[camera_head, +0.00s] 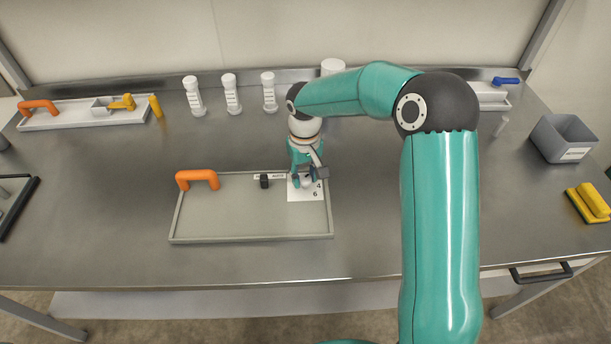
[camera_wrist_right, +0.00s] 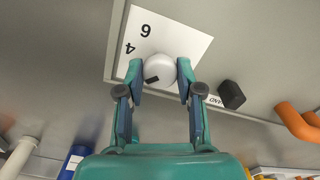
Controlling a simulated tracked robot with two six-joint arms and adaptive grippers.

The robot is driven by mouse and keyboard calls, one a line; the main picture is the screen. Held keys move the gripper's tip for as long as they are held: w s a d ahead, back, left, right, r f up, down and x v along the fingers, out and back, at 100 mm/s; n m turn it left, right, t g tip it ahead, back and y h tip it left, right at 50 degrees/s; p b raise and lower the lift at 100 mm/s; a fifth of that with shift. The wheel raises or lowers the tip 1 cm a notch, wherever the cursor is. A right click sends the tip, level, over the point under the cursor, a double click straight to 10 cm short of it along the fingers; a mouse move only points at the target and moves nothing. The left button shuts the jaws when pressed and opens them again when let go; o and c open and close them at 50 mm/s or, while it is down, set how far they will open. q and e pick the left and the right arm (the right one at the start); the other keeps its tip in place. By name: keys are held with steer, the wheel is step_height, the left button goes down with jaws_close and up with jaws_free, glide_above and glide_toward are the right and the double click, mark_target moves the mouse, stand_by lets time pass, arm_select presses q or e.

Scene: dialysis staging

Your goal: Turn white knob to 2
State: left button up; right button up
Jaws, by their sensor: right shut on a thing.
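The white knob (camera_wrist_right: 160,68) sits on a white card (camera_wrist_right: 188,42) printed with 4 and 6; any other numbers are hidden. A short black mark shows on the knob's near side in the wrist view. My right gripper (camera_head: 304,181) points down over the card at the right end of the grey panel (camera_head: 250,222). In the wrist view its two fingers (camera_wrist_right: 160,74) are shut on the white knob, one on each side. In the head view the fingers mostly cover the knob. My left gripper is not in view.
A black knob (camera_head: 264,181) and an orange handle (camera_head: 198,177) stand on the same panel, left of the card. Several white bottles (camera_head: 231,95) stand behind. A grey bin (camera_head: 563,138) and yellow block (camera_head: 592,200) are at the right. The table's front is clear.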

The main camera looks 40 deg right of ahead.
mark_target(305, 177)
steer(key=o, duration=1.2)
steer(key=shift+r, duration=0.15)
step_height(305, 177, up, 12)
steer(key=shift+f, duration=0.15)
